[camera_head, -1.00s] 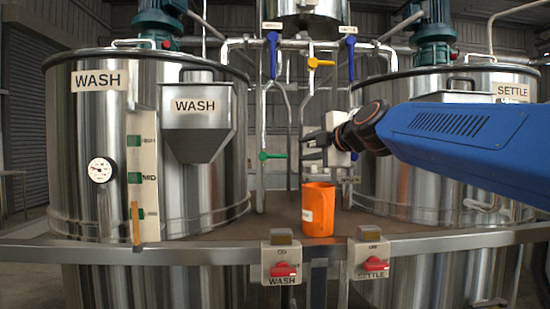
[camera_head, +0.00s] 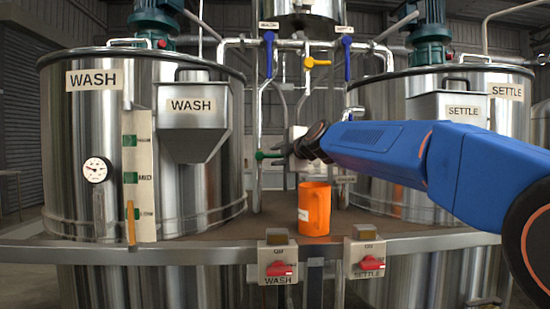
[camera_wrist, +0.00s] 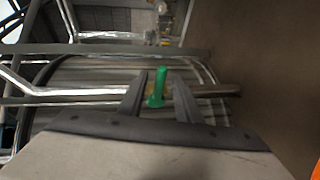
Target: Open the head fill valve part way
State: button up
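A green valve handle (camera_head: 266,155) sits low on the pipework between the two tanks. I cannot read a label naming it as the head fill valve. My gripper (camera_head: 282,153) is at this handle, partly hidden by my wrist in the head view. In the wrist view, my gripper (camera_wrist: 159,93) is open, with one finger on each side of the green handle (camera_wrist: 157,88) and small gaps beside it. A yellow valve handle (camera_head: 317,62) sits higher in the middle, between a blue handle (camera_head: 268,55) labelled WASH and another blue handle (camera_head: 347,58).
The WASH tank (camera_head: 75,125) stands left and the SETTLE tank (camera_head: 390,110) right. An orange jug (camera_head: 314,210) stands on the brown deck below my gripper. WASH (camera_head: 278,268) and SETTLE (camera_head: 370,263) switch boxes with red knobs are on the front rail.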

jog(key=shift+x, duration=0.85)
grip_shut()
